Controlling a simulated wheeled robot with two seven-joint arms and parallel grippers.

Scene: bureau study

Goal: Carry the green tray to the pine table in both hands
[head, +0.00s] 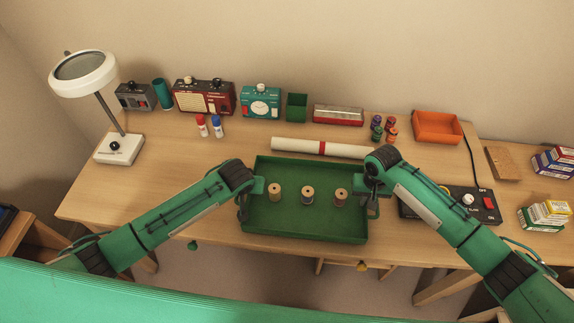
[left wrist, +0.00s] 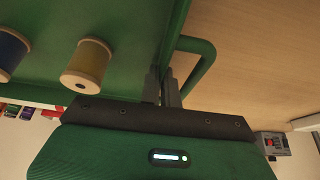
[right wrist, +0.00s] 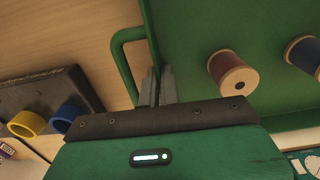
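The green tray (head: 305,230) is at the front of the wooden desk, with three thread spools upright in it: yellowish (head: 275,192), dark blue (head: 307,194) and reddish (head: 340,196). I cannot tell whether its underside touches the desk. My left gripper (left wrist: 166,88) has its fingers close together on the tray's left wall, beside the left loop handle (left wrist: 207,55). My right gripper (right wrist: 158,86) holds the right wall the same way, beside the right handle (right wrist: 118,55). In the head view, my wrists partly hide both handles. I cannot tell which furniture is the pine table.
A white roll with a red band (head: 322,147) lies just behind the tray. A black switch box (head: 470,212) is close at right. Radios (head: 204,97), an orange bin (head: 437,127) and a lamp (head: 119,148) stand farther off. The desk's left front is clear.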

